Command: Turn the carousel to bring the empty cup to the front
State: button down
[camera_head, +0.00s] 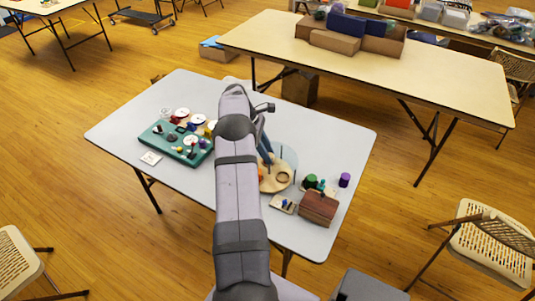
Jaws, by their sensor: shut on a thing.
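The carousel (270,187) is a round light-wood disc on the right half of the grey table, partly hidden behind my arm. A round, ring-like cup (283,176) shows on its right side, and a small orange piece at its left. I cannot tell from here which cup is empty. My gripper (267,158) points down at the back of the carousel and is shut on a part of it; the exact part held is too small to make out.
A brown wooden box (318,208), a small wooden tray (283,204), a green spool (311,181) and a purple spool (345,180) stand close right of the carousel. The table's front left is clear.

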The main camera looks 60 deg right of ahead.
jog(key=shift+m+y+b, duration=0.35)
jog(key=shift+m+y, duration=0.05)
jog(key=shift+m, duration=1.1)
jog(key=c, duration=1.4)
grip_release()
jog(key=shift+c, duration=0.2)
jog(key=shift+r, duration=0.1)
jog(key=shift+d+r+b, duration=0.1)
jog(key=shift+r+b, duration=0.2)
jog(key=shift+r, duration=0.3)
notch_tip(320, 180, up, 9)
jog(key=p, duration=0.2)
jog(key=shift+f, duration=0.15)
